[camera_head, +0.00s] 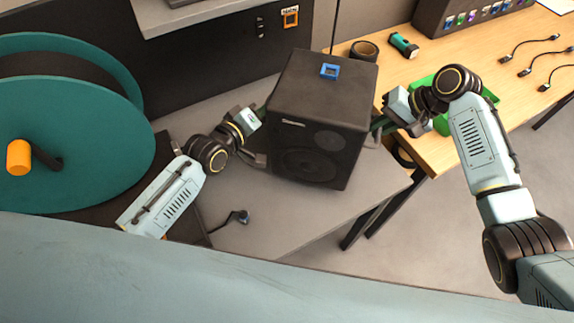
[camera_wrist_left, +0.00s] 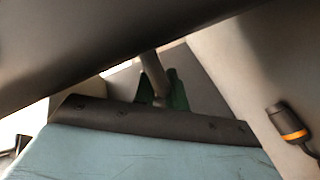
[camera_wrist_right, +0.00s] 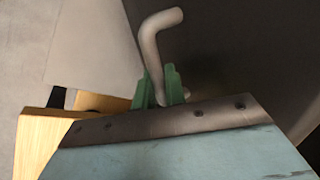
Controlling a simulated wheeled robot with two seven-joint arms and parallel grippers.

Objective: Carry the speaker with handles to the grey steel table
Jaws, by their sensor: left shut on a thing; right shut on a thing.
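The black speaker (camera_head: 345,105) is upright in the middle of the head view, with a small blue square piece (camera_head: 330,71) on top. My left gripper (camera_head: 263,110) is shut on the handle at its left side; the grey handle bar (camera_wrist_left: 153,75) shows between green fingers in the left wrist view. My right gripper (camera_head: 379,124) is shut on the right handle; its bent bar (camera_wrist_right: 155,45) shows in the right wrist view. The grey table (camera_head: 290,218) lies under and around the speaker. I cannot tell whether the speaker's base touches it.
A cable with a connector (camera_head: 240,216) lies on the grey table in front of the speaker. A large teal reel (camera_head: 70,130) stands at left. The wooden table (camera_head: 450,140) at right holds a green tray (camera_head: 441,124), a torch (camera_head: 404,45), a roll (camera_head: 364,50) and cables.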

